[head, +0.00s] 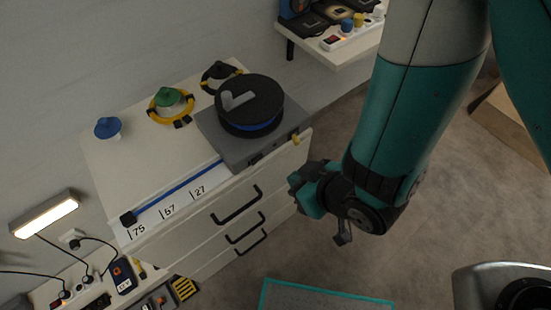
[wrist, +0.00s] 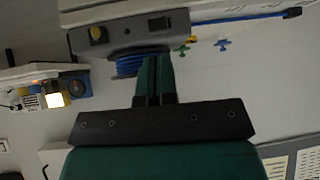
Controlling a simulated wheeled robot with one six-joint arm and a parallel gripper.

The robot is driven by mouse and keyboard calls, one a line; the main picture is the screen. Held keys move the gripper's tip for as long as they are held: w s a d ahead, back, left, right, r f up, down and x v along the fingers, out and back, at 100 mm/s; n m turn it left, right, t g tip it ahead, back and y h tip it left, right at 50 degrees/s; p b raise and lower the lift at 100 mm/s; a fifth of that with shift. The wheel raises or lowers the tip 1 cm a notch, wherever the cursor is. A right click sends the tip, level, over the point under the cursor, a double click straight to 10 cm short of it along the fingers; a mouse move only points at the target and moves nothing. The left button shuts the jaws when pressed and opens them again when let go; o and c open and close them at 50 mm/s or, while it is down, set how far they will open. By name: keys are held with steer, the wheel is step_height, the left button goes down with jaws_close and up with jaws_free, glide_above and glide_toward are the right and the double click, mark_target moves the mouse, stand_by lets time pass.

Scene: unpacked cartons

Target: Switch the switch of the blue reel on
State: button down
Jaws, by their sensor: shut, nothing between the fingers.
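The blue reel (head: 262,125) has a black drum with a grey handle and blue cable, on a grey box base (head: 215,130) on a white drawer cabinet. In the wrist view the base's front face (wrist: 125,40) carries a yellow knob (wrist: 97,35) and a black switch (wrist: 160,23); its rocker position is too small to tell. The blue cable windings (wrist: 125,68) show below, partly behind my fingers. My gripper (wrist: 153,58) is shut and empty, its tips overlapping the reel in the picture. In the head view my gripper (head: 302,190) is right of the cabinet, apart from the base.
The blue cable (head: 178,187) runs along the cabinet top past the marks 27, 57 and 75. Blue, green and black capped items (head: 108,127) stand behind. Drawer handles (head: 237,205) stick out in front. A shelf (head: 340,38) is at the back; open floor lies right.

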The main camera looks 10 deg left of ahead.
steer(key=shift+s+d+f, duration=0.1)
steer(key=shift+s+f, duration=0.1)
steer(key=shift+f, duration=0.05)
steer(key=p, duration=0.2)
glide_toward(254, 164)
steer(key=x, duration=0.5)
steer(key=shift+f, duration=0.45)
steer(key=shift+w+a+f+p, duration=0.1)
steer(key=shift+w+a+p, duration=0.2)
steer(key=shift+a, duration=0.15)
steer(key=shift+a, duration=0.1)
